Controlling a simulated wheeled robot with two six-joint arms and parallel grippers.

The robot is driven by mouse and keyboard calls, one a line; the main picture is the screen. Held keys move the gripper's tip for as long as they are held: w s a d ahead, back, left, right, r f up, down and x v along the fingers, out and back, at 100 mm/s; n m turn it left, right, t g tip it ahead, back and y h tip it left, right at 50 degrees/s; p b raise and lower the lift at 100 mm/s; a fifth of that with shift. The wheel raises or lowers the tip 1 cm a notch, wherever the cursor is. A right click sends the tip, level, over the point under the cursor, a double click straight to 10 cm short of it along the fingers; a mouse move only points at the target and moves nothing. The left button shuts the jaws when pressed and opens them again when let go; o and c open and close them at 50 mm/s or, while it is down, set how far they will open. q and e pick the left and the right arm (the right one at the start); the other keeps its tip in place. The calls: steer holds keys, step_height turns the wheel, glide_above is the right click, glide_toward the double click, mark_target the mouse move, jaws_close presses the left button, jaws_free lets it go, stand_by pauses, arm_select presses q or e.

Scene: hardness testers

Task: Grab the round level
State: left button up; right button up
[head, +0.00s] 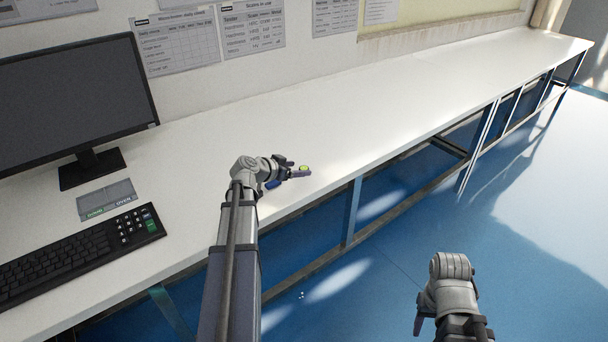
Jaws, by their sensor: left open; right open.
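The round level (304,168) is a small disc with a yellow-green top. It lies near the front edge of the white bench. My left gripper (299,170) is over the bench with its fingers open around or right beside the level; whether they touch it is too small to tell. My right gripper (418,326) is away from the bench, above the blue floor at the lower right, and is open. Its fingers show only partly.
Printed sheets hang on the wall behind. The bench right of the level is clear.

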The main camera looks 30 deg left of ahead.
arm_select(q)
steer(key=shift+x, duration=1)
jaws_close()
